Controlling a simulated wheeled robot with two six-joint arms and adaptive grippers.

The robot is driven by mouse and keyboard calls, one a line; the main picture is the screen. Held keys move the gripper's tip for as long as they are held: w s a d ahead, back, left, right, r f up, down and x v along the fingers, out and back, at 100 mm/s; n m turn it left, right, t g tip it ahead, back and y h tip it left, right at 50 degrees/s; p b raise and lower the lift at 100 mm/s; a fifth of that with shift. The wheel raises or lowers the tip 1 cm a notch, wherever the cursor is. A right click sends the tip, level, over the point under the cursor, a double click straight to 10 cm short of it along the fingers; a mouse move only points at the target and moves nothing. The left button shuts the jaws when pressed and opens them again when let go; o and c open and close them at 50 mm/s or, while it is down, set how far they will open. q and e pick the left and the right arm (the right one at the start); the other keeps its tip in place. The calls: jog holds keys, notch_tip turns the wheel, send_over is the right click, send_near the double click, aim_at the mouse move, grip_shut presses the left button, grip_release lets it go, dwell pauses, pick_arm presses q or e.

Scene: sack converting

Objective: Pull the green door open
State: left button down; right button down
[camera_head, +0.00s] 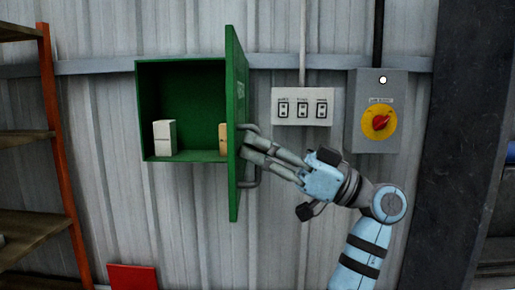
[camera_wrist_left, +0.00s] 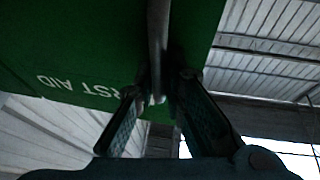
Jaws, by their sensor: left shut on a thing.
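The green door (camera_head: 236,120) of the wall cabinet (camera_head: 180,63) stands wide open, edge-on to the head view and roughly square to the wall. Its metal handle (camera_head: 257,181) is on the right-hand face. My left gripper (camera_head: 248,143) is shut on the handle, coming from the right. In the left wrist view the green door (camera_wrist_left: 70,45) fills the upper left with white lettering, partly readable as "ST AID". The handle bar (camera_wrist_left: 158,40) runs down between the two fingers of my left gripper (camera_wrist_left: 160,88). My right gripper is in neither view.
A switch panel (camera_head: 302,106) and a grey box with a red-yellow rotary switch (camera_head: 378,123) are on the wall at right. A shelf rack (camera_head: 58,130) stands at left.

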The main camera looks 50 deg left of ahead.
pick_arm(q)
jog(key=shift+w+r, duration=0.1)
jog(key=shift+r, duration=0.1)
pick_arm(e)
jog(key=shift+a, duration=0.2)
pick_arm(q)
jog(key=c, duration=2.1)
grip_release()
jog(key=shift+o, duration=0.7)
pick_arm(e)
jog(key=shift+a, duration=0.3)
pick_arm(q)
jog(key=shift+f, duration=0.1)
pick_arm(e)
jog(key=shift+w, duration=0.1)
pick_arm(q)
jog(key=shift+w+d, duration=0.1)
jog(key=shift+w, duration=0.05)
jog(key=v, duration=1.1)
jog(key=shift+d+f, duration=0.25)
jog(key=shift+f, duration=0.05)
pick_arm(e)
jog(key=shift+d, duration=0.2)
pick_arm(q)
jog(key=shift+w, duration=0.1)
